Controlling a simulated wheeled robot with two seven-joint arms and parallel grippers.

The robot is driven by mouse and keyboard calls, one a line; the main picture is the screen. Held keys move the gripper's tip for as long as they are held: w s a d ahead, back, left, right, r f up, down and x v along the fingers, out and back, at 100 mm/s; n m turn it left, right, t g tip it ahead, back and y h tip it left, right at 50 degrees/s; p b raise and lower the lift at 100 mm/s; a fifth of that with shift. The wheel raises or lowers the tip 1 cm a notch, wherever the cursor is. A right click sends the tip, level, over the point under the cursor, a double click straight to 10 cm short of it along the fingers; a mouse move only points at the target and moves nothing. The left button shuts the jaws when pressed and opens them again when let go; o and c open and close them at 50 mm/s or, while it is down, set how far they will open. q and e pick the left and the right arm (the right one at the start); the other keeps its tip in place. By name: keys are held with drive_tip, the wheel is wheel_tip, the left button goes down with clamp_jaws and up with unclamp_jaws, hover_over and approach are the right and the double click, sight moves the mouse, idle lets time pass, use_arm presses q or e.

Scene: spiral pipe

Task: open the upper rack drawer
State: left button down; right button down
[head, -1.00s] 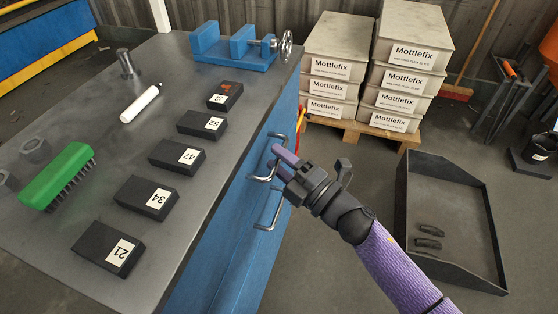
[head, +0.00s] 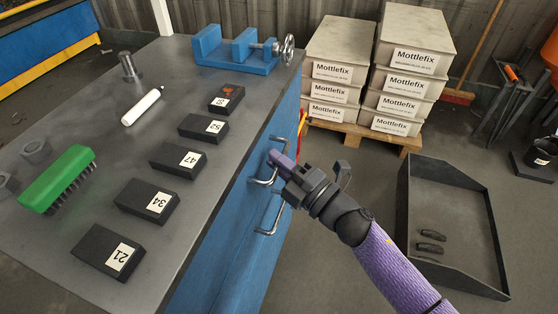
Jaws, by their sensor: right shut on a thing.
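The blue rack (head: 225,262) under the grey bench top has metal bar handles on its right-hand front. The upper handle (head: 263,181) shows only partly, its middle hidden behind my fingers. The lower handle (head: 268,232) is free, just below. My right gripper (head: 281,161), with purple fingertips, is shut on the upper handle. I see no clear gap at the upper drawer front, and its edges are hard to make out. My left gripper is out of view.
The bench top (head: 75,125) carries numbered black blocks (head: 147,202), a green brush (head: 57,178), a white marker (head: 142,106) and a blue vise (head: 232,52). Mottlefix boxes (head: 412,65) stand on a pallet behind. A dark tray (head: 455,210) lies on the floor to the right.

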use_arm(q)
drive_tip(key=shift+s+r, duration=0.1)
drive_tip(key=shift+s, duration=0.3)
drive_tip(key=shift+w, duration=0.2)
